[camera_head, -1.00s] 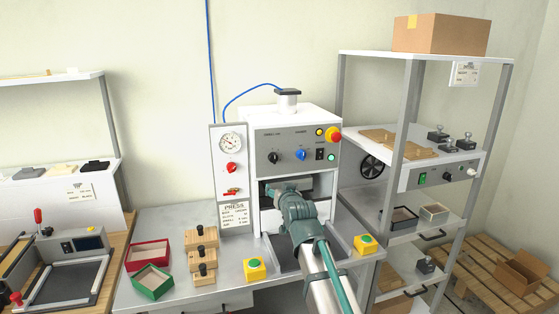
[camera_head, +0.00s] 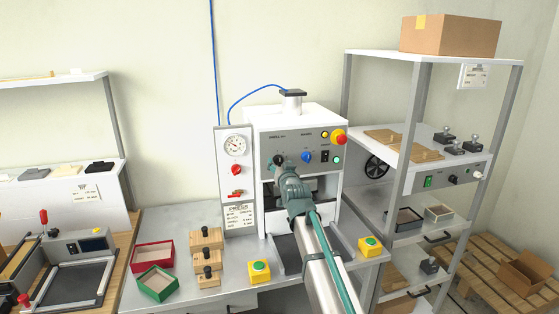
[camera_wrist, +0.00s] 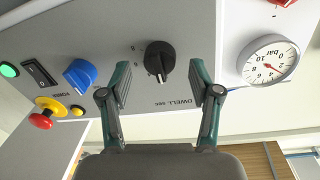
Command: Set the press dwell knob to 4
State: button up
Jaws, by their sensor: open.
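The black dwell knob (camera_wrist: 160,57) sits on the grey press panel, with "DWELL sec" printed upside down beside it in the wrist view. A pale pointer mark shows on its lower part in that view; the scale digits are too small to read. My gripper (camera_wrist: 160,82) is open, with one finger to each side of the knob in the picture. It appears apart from the knob, with nothing between the fingers. In the head view the knob (camera_head: 279,160) shows just above my gripper (camera_head: 286,172), whose fingers are mostly hidden by my own wrist.
A blue knob (camera_wrist: 80,73), a black rocker switch (camera_wrist: 39,72) and a red emergency button (camera_wrist: 42,120) share the panel. A pressure gauge (camera_wrist: 268,60) is on the side plate. Yellow button boxes (camera_head: 259,271), wooden blocks (camera_head: 207,257) and open trays stand on the bench.

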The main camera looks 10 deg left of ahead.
jog(key=shift+x, duration=0.85)
jog(key=c, duration=1.1)
jog(key=shift+c, duration=0.2)
jog(key=shift+m, duration=0.3)
jog(key=m+b, duration=0.2)
jog(key=m, duration=0.1)
jog(key=shift+f, duration=0.1)
jog(key=shift+m+g+b, duration=0.3)
jog(key=shift+m+b, duration=0.35)
jog(key=shift+m, duration=1.25)
